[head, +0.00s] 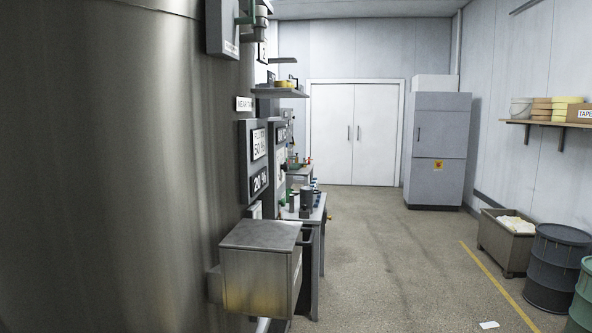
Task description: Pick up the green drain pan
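I cannot make out a green drain pan in the head view. Small green items (293,201) stand among other things on a narrow bench (317,217) along the left side, too small to tell apart. A green drum (583,292) is cut off by the right edge. Neither of my grippers shows in the head view.
A large steel tank (110,170) fills the left. A metal box (258,262) juts out from it. A dark drum (556,268) and a bin (506,243) stand at the right. A grey cabinet (438,150) and white doors (353,135) are at the back. The middle floor is clear.

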